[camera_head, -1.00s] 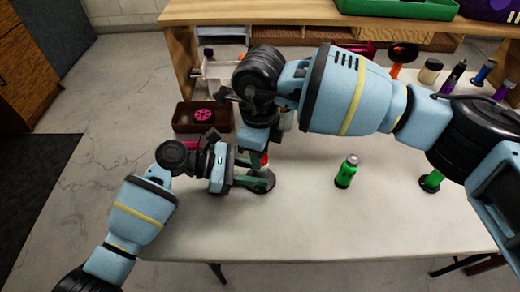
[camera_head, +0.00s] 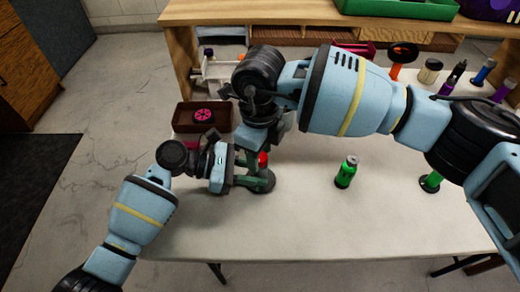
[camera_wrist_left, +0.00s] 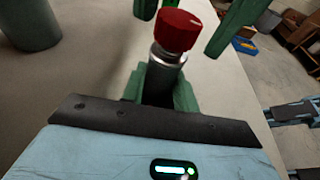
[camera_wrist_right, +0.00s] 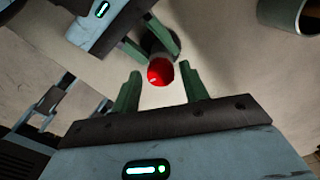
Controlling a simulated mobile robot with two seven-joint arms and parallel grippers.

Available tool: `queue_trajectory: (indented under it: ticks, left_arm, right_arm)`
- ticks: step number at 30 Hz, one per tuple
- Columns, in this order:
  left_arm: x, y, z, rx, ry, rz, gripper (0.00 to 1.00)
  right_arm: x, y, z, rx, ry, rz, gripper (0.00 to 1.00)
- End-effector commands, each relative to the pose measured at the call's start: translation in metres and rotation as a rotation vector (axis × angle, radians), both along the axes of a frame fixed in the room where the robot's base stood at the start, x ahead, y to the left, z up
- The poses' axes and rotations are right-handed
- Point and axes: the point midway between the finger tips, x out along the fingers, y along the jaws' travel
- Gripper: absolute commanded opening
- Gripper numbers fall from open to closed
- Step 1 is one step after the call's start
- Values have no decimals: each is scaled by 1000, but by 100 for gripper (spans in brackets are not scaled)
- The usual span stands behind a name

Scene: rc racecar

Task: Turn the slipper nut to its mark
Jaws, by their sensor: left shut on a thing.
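The red slipper nut (camera_head: 263,159) sits on top of an upright metal-and-dark post. A round dark-green base (camera_head: 262,183) stands under the post.
A green bottle (camera_head: 346,172) stands on the white table (camera_head: 330,225) to the right. Several small bottles and tools stand at the back right. The front of the table is clear.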

Motion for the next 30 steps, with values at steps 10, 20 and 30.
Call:
queue_trajectory:
  ticks: [10,20,30]
  left_arm:
    - [0,0,0,0,0,0,9]
    - [0,0,0,0,0,-1,9]
    - [0,0,0,0,0,-1,9]
  right_arm:
    - [0,0,1,0,-1,0,52]
    - [1,0,46,1,-5,1,52]
    - [0,0,105,0,-1,0,52]
